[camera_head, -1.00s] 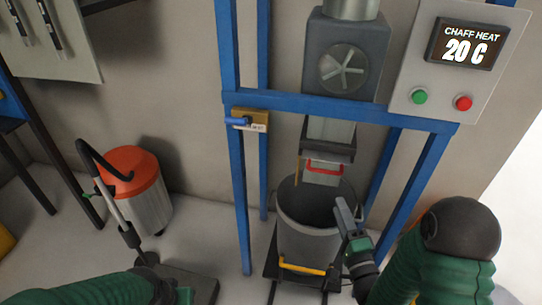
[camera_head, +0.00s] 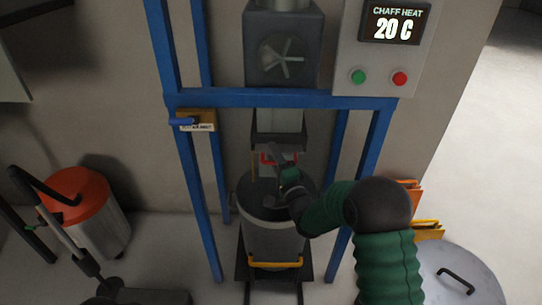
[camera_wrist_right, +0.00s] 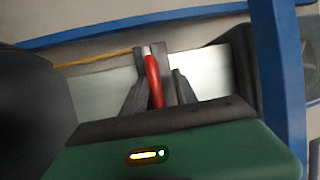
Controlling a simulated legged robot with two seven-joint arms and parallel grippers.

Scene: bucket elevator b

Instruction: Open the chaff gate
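The chaff gate is a pale metal plate below the chute, with a red handle (camera_head: 266,158) on its front. It hangs just above the grey bucket's rim. My right gripper (camera_head: 284,165) is at this handle and partly covers it. In the right wrist view the red handle (camera_wrist_right: 154,80) lies between the dark fingers of my right gripper (camera_wrist_right: 160,85). A gap shows beside the handle, so the fingers look open around it. The pale metal plate (camera_wrist_right: 105,88) spans behind them. My left gripper is out of view.
A grey bucket (camera_head: 272,238) with a yellow handle stands below the chute. Blue frame posts (camera_head: 200,200) flank it. A control panel (camera_head: 365,75) reads 20 C. An orange-topped vacuum (camera_head: 78,195) stands left, a round grey lid (camera_head: 455,285) lower right.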

